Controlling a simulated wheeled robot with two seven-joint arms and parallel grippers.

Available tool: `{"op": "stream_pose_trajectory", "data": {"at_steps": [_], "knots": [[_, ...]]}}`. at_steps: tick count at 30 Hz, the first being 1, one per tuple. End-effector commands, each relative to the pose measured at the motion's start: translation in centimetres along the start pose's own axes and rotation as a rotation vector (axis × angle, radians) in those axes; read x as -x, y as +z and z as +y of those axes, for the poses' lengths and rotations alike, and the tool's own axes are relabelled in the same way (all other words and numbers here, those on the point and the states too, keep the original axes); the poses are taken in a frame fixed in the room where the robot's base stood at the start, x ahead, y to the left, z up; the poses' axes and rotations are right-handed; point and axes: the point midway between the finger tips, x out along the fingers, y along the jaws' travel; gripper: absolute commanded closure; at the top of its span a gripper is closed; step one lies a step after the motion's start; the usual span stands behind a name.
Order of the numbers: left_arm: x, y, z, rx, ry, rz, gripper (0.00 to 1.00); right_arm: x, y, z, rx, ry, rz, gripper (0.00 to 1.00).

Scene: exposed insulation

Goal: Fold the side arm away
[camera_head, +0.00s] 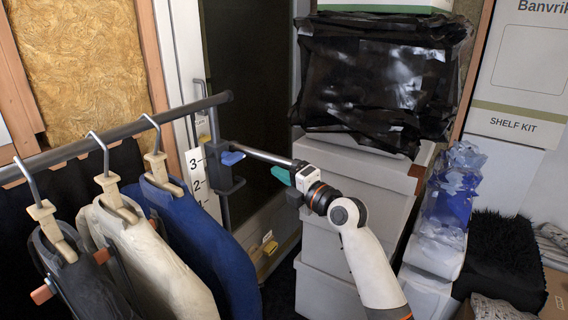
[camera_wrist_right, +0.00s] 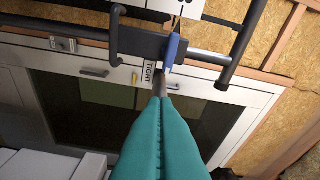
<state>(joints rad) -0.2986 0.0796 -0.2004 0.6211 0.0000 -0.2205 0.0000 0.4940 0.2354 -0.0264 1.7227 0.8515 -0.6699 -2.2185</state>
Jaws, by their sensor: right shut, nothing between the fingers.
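The side arm (camera_head: 262,155) is a thin metal rod. In the head view it sticks out to the right from a dark bracket (camera_head: 222,178) on the clothes rack's post. A blue lever (camera_head: 232,158) sits at the bracket. My right gripper (camera_head: 280,176) has teal fingers, shut and empty, just below and beside the rod's outer end. I cannot tell whether they touch it. My left gripper is not in view.
The rack's rail (camera_head: 110,135) carries several jackets on hangers at the left. A number strip (camera_head: 199,180) hangs beside the bracket. Stacked pale boxes (camera_head: 345,225) topped by black plastic (camera_head: 375,75) stand close behind my right arm. A dark glazed door (camera_head: 245,80) is behind.

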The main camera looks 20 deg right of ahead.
Motion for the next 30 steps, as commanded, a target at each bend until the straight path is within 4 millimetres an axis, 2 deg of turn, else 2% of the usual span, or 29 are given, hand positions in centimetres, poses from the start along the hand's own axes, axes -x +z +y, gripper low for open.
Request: {"op": "stream_pose_trajectory", "data": {"at_steps": [5,16,20,24,30], "knots": [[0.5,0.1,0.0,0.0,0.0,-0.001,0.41,-0.2,-0.9,-0.1,-0.002,-0.002,0.0,1.0],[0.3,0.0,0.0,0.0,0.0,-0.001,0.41,-0.2,-0.9,0.1,-0.001,-0.002,-0.001,1.0],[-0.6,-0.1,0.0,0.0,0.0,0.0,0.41,-0.1,-1.1,0.3,0.001,-0.004,-0.008,1.0],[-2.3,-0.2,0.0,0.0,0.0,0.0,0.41,-0.1,-1.4,0.6,0.002,-0.008,-0.029,1.0],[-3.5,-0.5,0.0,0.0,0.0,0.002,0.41,-0.1,-1.8,0.6,-0.001,-0.011,-0.047,1.0]]}}
